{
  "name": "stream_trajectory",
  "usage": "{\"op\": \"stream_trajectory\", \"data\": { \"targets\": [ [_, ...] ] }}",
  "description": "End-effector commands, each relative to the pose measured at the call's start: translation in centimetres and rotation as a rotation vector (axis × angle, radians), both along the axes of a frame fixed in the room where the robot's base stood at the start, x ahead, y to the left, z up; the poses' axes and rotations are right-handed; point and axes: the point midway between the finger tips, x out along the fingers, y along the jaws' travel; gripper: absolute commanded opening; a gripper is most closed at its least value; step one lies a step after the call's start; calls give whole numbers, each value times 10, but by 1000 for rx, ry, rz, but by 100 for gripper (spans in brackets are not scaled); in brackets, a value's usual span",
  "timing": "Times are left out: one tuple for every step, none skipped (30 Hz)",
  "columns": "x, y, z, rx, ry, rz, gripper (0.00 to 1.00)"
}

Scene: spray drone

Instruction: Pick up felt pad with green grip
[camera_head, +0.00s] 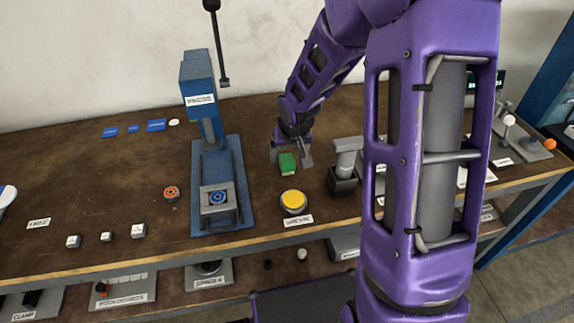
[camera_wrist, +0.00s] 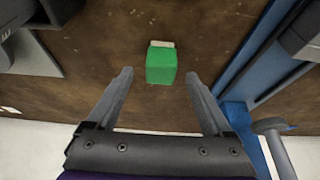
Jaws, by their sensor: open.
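The felt pad with green grip (camera_head: 287,163) lies on the brown workbench, between the blue press and the grey post-like device. In the wrist view its green grip (camera_wrist: 161,66) sits ahead of and between the finger lines, with a pale strip of pad (camera_wrist: 162,44) showing at its far edge. My gripper (camera_head: 291,157) is open, its fingers spread to either side of the grip in the head view. In the wrist view my gripper (camera_wrist: 160,76) holds nothing, and the grip is apart from both fingers.
A blue press (camera_head: 212,160) stands left of the pad. A yellow round button (camera_head: 293,201) sits in front of it, and a grey device (camera_head: 345,165) stands to the right. Small cubes and an orange-topped disc (camera_head: 171,193) lie further left. The bench's left part has free room.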

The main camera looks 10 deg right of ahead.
Motion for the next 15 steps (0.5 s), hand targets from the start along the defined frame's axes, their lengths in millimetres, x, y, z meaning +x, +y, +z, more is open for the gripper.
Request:
{"op": "stream_trajectory", "data": {
  "targets": [
    [2, 1, -12, 0, 3, 2, 85],
    [3, 2, -17, 1, 3, 4, 85],
    [6, 1, -21, 0, 2, 2, 85],
    [7, 1, -24, 0, 2, 0, 85],
    [9, 1, -27, 1, 2, 0, 85],
    [10, 1, -29, 1, 0, 1, 85],
    [11, 1, -30, 1, 0, 1, 85],
    [11, 1, -31, 0, 0, 2, 85],
    [12, 1, -32, 1, 0, 1, 85],
    [12, 1, -32, 0, -1, 1, 85],
    [12, 1, -32, 0, -1, 1, 85],
    [12, 1, -32, 0, -1, 1, 85],
    [12, 1, -32, 0, -1, 1, 85],
    [12, 1, -32, 0, -1, 0, 85],
    [12, 1, -31, 0, -1, 0, 83]
  ]
}}
